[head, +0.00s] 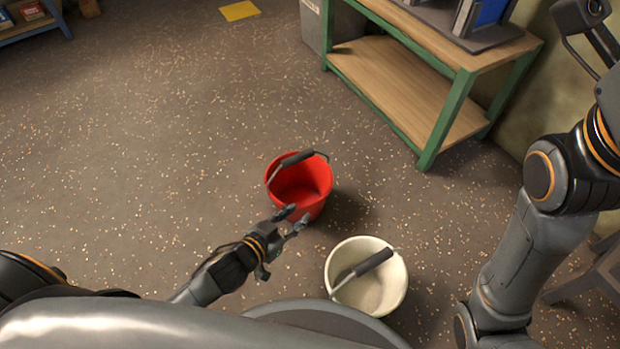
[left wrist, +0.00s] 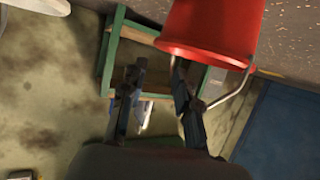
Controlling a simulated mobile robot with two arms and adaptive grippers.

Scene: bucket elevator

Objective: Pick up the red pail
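The red pail (head: 318,199) stands upright on the floor, empty as far as I see. Its dark-gripped handle (head: 297,158) lies toward the far rim. My left gripper (head: 294,219) is at the pail's near side, with its two fingers apart and nothing between them. In the left wrist view the red pail (left wrist: 212,25) appears upside down at the top, and one finger of the left gripper (left wrist: 156,78) overlaps its rim area. I cannot tell whether it touches. My right arm shows at the right of the head view; its gripper is out of view.
A cream pail (head: 392,300) with a dark handle grip stands just right of my left gripper. A green-framed wooden bench (head: 400,85) stands at the upper right, with a grey bin (head: 315,28) beside it. A yellow patch (head: 240,11) lies far off. The floor to the left is clear.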

